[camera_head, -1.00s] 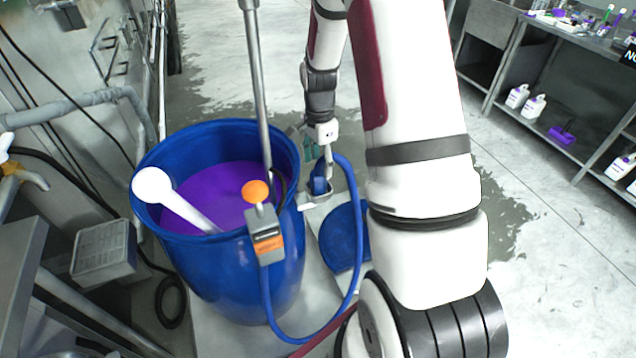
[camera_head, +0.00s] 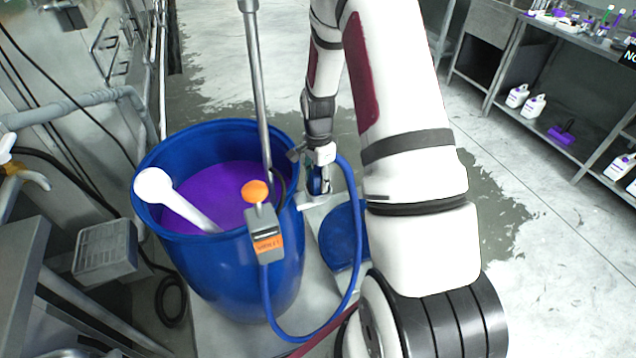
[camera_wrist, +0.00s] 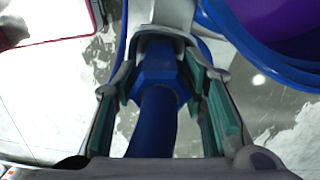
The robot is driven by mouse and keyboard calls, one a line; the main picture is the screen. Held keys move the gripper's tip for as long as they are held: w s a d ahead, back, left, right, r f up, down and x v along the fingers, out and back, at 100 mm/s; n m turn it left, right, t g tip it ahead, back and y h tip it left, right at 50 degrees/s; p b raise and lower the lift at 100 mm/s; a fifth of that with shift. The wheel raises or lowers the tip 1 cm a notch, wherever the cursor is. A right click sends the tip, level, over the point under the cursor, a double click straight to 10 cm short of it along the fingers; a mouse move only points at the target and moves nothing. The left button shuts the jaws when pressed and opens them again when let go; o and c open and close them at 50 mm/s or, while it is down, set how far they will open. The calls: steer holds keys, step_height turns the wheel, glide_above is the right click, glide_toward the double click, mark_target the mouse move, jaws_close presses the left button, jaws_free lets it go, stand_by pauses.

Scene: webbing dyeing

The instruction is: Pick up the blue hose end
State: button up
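The blue hose (camera_head: 353,240) loops from the grey box on the drum rim, down and up again to its end beside the drum. In the wrist view, the hose end with its blue hexagonal collar (camera_wrist: 158,72) lies between the two teal-padded fingers of my gripper (camera_wrist: 165,85). Gaps show between the pads and the hose, so the fingers look open around it. In the head view, my gripper (camera_head: 318,184) is low at the drum's right side, at the hose end, where the wrist partly hides the hose end and fingers.
A blue drum (camera_head: 232,285) of purple liquid holds a white paddle (camera_head: 165,190) and a metal pole (camera_head: 258,90). A grey box with an orange knob (camera_head: 263,225) sits on its rim. A blue lid (camera_head: 345,235) lies right of it. Shelves (camera_head: 560,95) stand far right.

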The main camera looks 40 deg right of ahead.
jaws_close()
steer(key=shift+r, duration=0.15)
